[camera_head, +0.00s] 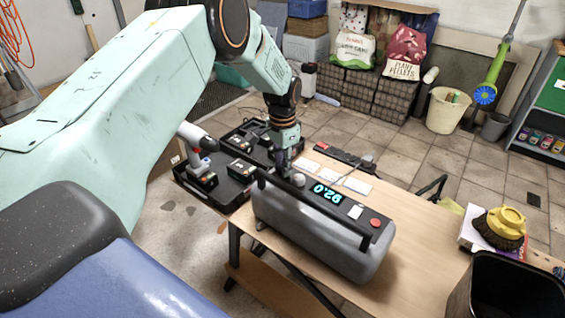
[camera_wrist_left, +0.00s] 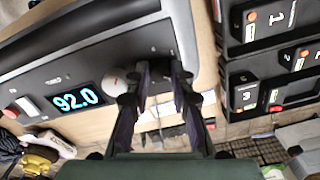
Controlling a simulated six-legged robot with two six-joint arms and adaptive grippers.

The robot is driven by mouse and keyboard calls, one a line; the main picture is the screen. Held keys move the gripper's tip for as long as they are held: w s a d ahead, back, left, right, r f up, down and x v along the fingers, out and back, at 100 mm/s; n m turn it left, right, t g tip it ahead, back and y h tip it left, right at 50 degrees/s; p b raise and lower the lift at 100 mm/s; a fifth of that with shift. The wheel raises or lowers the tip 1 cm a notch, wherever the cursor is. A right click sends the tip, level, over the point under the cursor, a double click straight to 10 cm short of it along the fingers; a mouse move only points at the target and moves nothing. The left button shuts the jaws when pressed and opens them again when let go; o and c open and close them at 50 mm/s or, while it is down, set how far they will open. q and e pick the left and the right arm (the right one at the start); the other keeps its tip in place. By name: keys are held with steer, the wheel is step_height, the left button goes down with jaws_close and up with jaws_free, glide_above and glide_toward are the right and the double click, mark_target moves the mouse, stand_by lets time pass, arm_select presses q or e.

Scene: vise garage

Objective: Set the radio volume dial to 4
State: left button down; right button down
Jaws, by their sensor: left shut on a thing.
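The grey radio (camera_head: 320,235) stands on the wooden table, its lit display (camera_head: 327,193) reading 92.0. In the left wrist view the display (camera_wrist_left: 76,98) shows beside a round pale knob (camera_wrist_left: 113,78), which also appears in the head view (camera_head: 298,180). My left gripper (camera_head: 282,166) reaches down to the end of the radio's top panel. Its fingers (camera_wrist_left: 160,70) are shut on the volume dial, which they hide. Small scale marks show on the panel just beyond the fingertips, but the dial's setting cannot be read. My right gripper is in neither view.
A black handle bar (camera_head: 320,212) runs along the radio. A black case with a drill (camera_head: 199,150) and batteries (camera_head: 241,170) lies left of it. White cards and a power strip (camera_head: 345,158) lie behind.

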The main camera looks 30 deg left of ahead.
arm_select(q)
steer(key=m, duration=0.4)
steer(key=shift+s+m, duration=0.1)
steer(key=shift+m, duration=0.2)
steer(key=m, duration=0.4)
steer(key=shift+f+m, duration=0.1)
steer(key=shift+m, duration=0.2)
steer(key=m, duration=0.4)
steer(key=shift+m+b, duration=0.3)
steer(key=shift+m, duration=2)
steer(key=c, duration=1.1)
jaws_free()
steer(key=shift+c, duration=0.2)
